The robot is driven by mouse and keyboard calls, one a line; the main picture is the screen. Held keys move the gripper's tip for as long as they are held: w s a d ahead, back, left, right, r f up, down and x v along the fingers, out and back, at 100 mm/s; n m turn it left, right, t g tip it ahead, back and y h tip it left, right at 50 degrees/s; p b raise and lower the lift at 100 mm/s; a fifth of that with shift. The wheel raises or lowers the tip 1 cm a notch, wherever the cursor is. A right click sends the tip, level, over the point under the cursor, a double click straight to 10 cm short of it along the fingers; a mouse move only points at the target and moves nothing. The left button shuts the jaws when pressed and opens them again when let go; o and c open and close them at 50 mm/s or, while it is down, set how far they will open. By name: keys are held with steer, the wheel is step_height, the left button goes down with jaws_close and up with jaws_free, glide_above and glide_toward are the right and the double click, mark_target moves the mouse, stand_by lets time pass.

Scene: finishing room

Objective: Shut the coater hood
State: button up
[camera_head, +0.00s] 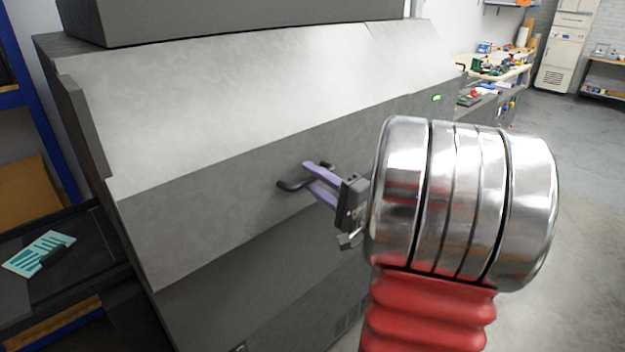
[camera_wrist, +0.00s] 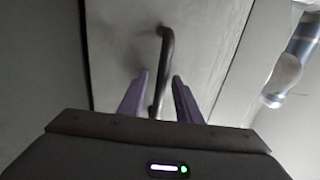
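The coater hood (camera_head: 235,95) is a large grey metal cover with a sloped top and a flat front face. It looks lowered over the grey cabinet below, though I cannot tell if it is fully closed. A dark bar handle (camera_head: 291,185) sits on its front face. My gripper (camera_head: 313,178) is at the handle, with its purple fingers on either side of the bar. In the wrist view the handle (camera_wrist: 166,62) runs between the two fingers (camera_wrist: 156,95), with a visible gap. The fingers are apart. My wrist hides part of the hood's right front.
A black shelf (camera_head: 75,275) with a teal-and-white card (camera_head: 38,252) stands at the left. A workbench (camera_head: 515,75) with small coloured items is behind at the right. Open grey floor (camera_head: 580,200) lies at the right.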

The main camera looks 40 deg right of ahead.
steer(key=shift+w, duration=0.1)
steer(key=shift+c, duration=0.3)
jaws_close()
stand_by(0.4)
